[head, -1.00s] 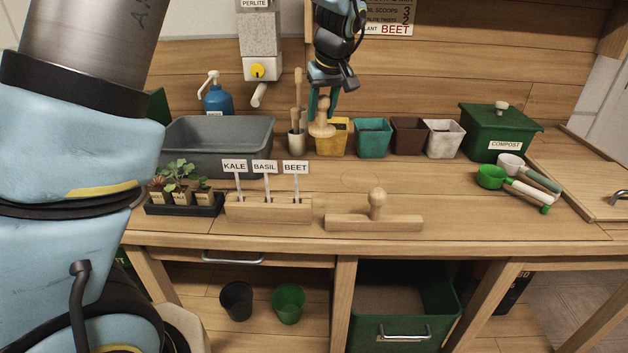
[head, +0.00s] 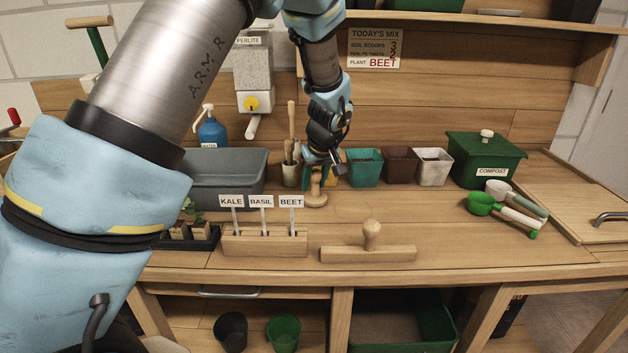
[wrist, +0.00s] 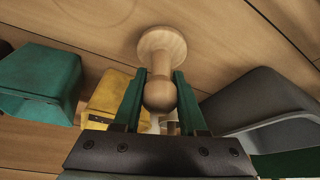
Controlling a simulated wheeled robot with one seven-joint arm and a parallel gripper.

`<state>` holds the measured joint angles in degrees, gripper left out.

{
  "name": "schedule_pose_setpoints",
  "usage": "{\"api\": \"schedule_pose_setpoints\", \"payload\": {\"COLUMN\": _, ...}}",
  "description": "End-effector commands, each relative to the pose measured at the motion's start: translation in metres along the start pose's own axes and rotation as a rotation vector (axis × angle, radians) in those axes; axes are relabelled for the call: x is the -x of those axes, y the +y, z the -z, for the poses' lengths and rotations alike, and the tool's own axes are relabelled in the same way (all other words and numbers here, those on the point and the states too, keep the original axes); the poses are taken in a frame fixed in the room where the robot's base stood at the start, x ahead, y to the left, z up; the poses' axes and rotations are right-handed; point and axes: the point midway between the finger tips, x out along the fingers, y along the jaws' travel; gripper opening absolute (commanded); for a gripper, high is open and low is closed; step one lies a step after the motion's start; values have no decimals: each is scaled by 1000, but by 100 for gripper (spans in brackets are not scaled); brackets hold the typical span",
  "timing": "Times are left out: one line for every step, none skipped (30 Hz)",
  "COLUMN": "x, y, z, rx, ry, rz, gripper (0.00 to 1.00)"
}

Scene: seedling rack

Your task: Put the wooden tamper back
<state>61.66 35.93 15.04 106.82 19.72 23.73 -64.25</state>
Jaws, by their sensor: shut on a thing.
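The wooden tamper (head: 316,189) has a round flat base and a rounded knob. The wrist view shows the tamper (wrist: 160,62) between the two green fingers of my gripper (wrist: 160,92). Its base is at or just above the bench top; I cannot tell whether it touches. A faint round mark (wrist: 105,12) shows on the wood beside the base in the wrist view.
The yellow pot (wrist: 106,100) is close beside the gripper, with the teal pot (head: 364,168) to its right. The grey tub (head: 225,172) is on the left. A label block (head: 265,243) and a knobbed wooden board (head: 368,254) lie in front.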

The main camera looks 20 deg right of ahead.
Motion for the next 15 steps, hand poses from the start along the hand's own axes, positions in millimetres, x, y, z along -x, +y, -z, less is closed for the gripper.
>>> {"api": "schedule_pose_setpoints", "payload": {"x": 0, "y": 0, "z": 0, "rx": 0, "ry": 0, "rz": 0, "gripper": 0}}
{"api": "schedule_pose_setpoints", "payload": {"x": 0, "y": 0, "z": 0, "rx": 0, "ry": 0, "rz": 0, "gripper": 0}}
{"api": "schedule_pose_setpoints", "payload": {"x": 0, "y": 0, "z": 0, "rx": 0, "ry": 0, "rz": 0, "gripper": 0}}
{"api": "schedule_pose_setpoints", "payload": {"x": -1, "y": 0, "z": 0, "rx": 0, "ry": 0, "rz": 0, "gripper": 0}}
{"api": "schedule_pose_setpoints", "payload": {"x": -2, "y": 0, "z": -1, "rx": 0, "ry": 0, "rz": 0, "gripper": 0}}
{"api": "schedule_pose_setpoints", "payload": {"x": -4, "y": 0, "z": -1, "rx": 0, "ry": 0, "rz": 0, "gripper": 0}}
{"api": "schedule_pose_setpoints", "payload": {"x": -4, "y": 0, "z": -1, "rx": 0, "ry": 0, "rz": 0, "gripper": 42}}
{"api": "schedule_pose_setpoints", "payload": {"x": -3, "y": 0, "z": -1, "rx": 0, "ry": 0, "rz": 0, "gripper": 46}}
{"api": "schedule_pose_setpoints", "payload": {"x": -3, "y": 0, "z": -1, "rx": 0, "ry": 0, "rz": 0, "gripper": 50}}
{"api": "schedule_pose_setpoints", "payload": {"x": -3, "y": 0, "z": -1, "rx": 0, "ry": 0, "rz": 0, "gripper": 53}}
{"api": "schedule_pose_setpoints", "payload": {"x": -3, "y": 0, "z": -1, "rx": 0, "ry": 0, "rz": 0, "gripper": 57}}
{"api": "schedule_pose_setpoints", "payload": {"x": -3, "y": 0, "z": -1, "rx": 0, "ry": 0, "rz": 0, "gripper": 61}}
{"api": "schedule_pose_setpoints", "payload": {"x": -2, "y": 0, "z": -1, "rx": 0, "ry": 0, "rz": 0, "gripper": 65}}
{"api": "schedule_pose_setpoints", "payload": {"x": -2, "y": 0, "z": -1, "rx": 0, "ry": 0, "rz": 0, "gripper": 68}}
{"api": "schedule_pose_setpoints", "payload": {"x": -2, "y": 0, "z": -1, "rx": 0, "ry": 0, "rz": 0, "gripper": 71}}
